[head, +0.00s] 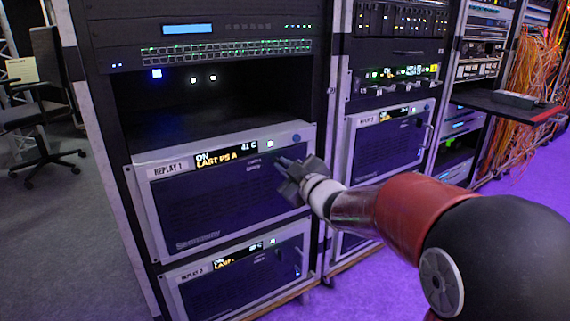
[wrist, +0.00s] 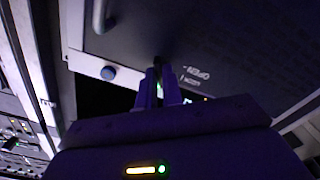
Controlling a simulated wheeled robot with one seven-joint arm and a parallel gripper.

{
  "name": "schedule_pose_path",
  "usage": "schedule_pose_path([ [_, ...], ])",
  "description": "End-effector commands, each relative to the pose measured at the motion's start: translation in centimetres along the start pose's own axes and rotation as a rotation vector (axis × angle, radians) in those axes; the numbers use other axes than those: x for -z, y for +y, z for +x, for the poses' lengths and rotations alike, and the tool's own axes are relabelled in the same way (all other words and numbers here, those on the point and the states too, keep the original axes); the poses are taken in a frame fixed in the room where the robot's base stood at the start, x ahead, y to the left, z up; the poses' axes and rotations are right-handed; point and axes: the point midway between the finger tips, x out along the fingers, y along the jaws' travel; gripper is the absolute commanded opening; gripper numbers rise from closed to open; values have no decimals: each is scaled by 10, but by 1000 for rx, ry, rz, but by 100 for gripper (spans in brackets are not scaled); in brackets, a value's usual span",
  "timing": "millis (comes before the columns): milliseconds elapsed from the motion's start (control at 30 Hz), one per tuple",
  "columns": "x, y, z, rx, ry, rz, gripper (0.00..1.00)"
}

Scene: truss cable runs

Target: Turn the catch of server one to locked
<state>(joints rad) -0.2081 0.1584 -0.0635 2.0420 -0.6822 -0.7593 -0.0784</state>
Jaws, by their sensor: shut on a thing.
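The server labelled "REPLAY 1" (head: 215,205) is in the left rack, with a lit display reading "ON" and "41 C". My gripper (head: 284,163) is at the upper right of its front panel. In the wrist view, the fingers of my gripper (wrist: 158,88) are closed together against that panel, shut on the small dark catch (wrist: 159,62). White lettering (wrist: 196,74) sits beside the catch and appears upside down. The fingers hide much of the catch, so I cannot tell its exact angle.
A similar unit labelled "REPLAY 2" (head: 245,275) sits just below. A round blue knob (wrist: 108,73) is close to my fingers. An empty dark bay (head: 215,100) is above the server. A second rack (head: 390,150) stands to the right.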

Motion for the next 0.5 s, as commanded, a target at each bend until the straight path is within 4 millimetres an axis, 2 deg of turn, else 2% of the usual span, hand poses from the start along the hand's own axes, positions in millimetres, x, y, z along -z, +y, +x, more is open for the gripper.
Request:
schedule_pose_path([
  [500,0,1,0,0,-4,448,0],
])
